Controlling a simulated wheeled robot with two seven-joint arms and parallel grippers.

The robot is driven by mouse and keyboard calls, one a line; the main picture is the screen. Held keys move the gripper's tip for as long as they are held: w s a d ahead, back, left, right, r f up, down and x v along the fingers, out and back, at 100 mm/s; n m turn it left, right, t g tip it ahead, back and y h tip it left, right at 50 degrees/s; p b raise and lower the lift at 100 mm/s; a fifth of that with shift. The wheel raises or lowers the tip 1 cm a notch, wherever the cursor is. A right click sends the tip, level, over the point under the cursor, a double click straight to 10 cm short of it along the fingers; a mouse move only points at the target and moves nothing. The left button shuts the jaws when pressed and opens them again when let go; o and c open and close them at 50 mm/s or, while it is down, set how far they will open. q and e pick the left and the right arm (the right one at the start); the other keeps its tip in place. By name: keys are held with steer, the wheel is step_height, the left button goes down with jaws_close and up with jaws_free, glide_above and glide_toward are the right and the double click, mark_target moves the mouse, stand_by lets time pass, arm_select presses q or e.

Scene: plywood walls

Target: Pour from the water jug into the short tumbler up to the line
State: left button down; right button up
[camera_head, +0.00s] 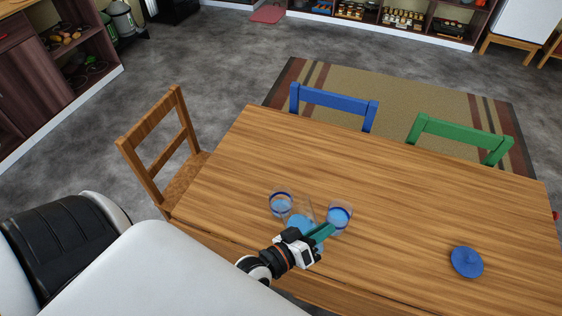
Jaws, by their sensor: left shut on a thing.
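A clear vessel with blue water, which looks like the water jug (299,219), is on or just above the wooden table near its front edge. My left gripper (322,233) is shut at its near side, and its teal fingers and wrist hide part of it. A clear glass with a dark blue band (281,203) stands just behind and left of the jug. Another clear glass with a blue band and blue inside (340,216) stands to the right, close to the fingertips. I cannot tell for sure which glass is the short tumbler. My right gripper is out of view.
A blue lid-like disc with a knob (467,262) lies on the table (400,200) at the right. The table's middle and back are clear. A wooden chair (165,150), a blue chair (335,105) and a green chair (460,137) stand around it.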

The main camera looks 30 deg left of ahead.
arm_select(q)
steer(key=shift+w+a+r+n+p, duration=0.15)
steer(key=shift+a+r+n+p, duration=0.15)
steer(key=shift+r, duration=0.25)
steer(key=shift+w+a+r+n+p, duration=0.1)
steer(key=shift+r+n+p, duration=0.05)
steer(key=shift+r+n, duration=0.3)
stand_by(0.8)
steer(key=shift+w+a+r+n+g+h+p, duration=0.15)
steer(key=shift+a+r+n+p, duration=0.15)
steer(key=shift+r, duration=0.2)
steer(key=shift+w+a+r+n+g+h+p, duration=0.1)
steer(key=shift+w+a+r+n+g+h, duration=0.1)
steer(key=shift+r+n, duration=0.25)
stand_by(2.8)
